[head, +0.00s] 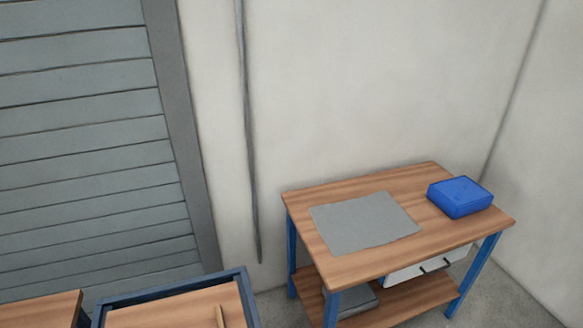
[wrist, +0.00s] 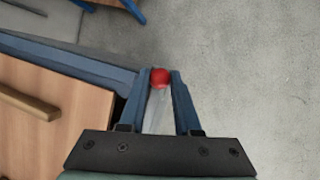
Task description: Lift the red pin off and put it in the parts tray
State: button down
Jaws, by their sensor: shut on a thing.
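The red pin (wrist: 160,78) shows in the wrist view as a small round red end between the fingertips. My gripper (wrist: 160,74) is shut on it, with the fingers on its left and right sides. The rest of the pin's shape is hard to make out. Grey floor lies behind the pin, beside a blue-edged wooden surface. My gripper and the pin do not show in the head view. I cannot tell for sure which thing is the parts tray; a blue box-like thing (head: 460,197) sits on the bench at the right.
The wooden bench (head: 375,256) carries a grey mat (head: 364,223), left of the blue thing. A grey object (head: 357,301) lies on its lower shelf, near a white drawer (head: 428,265). A blue-edged wooden surface (head: 170,312) with a wooden bar (wrist: 30,104) is nearer. Floor (wrist: 250,80) is clear.

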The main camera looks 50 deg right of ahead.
notch_tip(320, 180, up, 10)
jog(key=shift+f, duration=0.15)
dwell(0.4)
dwell(0.5)
